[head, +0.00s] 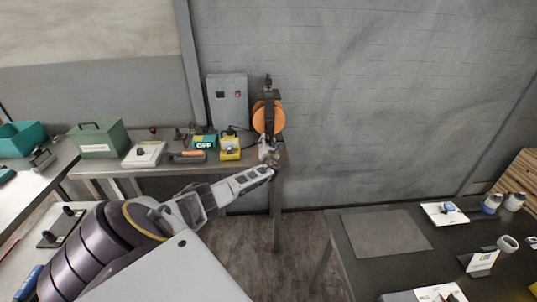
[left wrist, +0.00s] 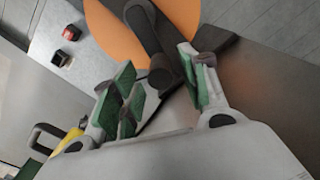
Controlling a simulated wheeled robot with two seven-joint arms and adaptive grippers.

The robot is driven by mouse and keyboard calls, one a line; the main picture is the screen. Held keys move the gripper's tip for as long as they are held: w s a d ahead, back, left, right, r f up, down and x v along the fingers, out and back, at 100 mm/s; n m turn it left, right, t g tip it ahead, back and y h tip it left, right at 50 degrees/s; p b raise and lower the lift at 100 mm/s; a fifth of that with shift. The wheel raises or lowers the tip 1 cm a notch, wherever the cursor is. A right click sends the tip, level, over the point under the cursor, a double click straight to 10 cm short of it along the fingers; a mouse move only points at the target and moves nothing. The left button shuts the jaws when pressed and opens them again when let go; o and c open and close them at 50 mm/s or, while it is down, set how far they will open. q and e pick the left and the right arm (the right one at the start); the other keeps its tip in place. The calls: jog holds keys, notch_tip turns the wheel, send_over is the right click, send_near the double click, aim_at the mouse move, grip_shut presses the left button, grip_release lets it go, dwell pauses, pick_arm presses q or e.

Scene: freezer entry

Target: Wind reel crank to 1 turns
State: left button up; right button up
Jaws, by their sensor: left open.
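The reel (head: 260,117) is an orange disc on a dark stand, at the far right end of the back bench. In the left wrist view the orange disc (left wrist: 103,28) fills the top, with the dark crank (left wrist: 146,30) across it. My left gripper (head: 269,158) is at the bench's right corner, just below the reel. In the left wrist view the green-padded fingers of the left gripper (left wrist: 157,68) are apart, and the crank's dark end (left wrist: 162,74) shows between them. I cannot tell whether either finger touches it. My right gripper is out of view.
A grey box (head: 228,98) with a red button stands left of the reel. A yellow device (head: 230,146), a teal block marked OFF (head: 204,141) and a green toolbox (head: 98,139) are along the bench. A dark table (head: 345,262) stands at the right; floor shows between.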

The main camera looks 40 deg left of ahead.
pick_arm(q)
jog(key=shift+v, duration=4.8)
jog(key=shift+f, duration=0.1)
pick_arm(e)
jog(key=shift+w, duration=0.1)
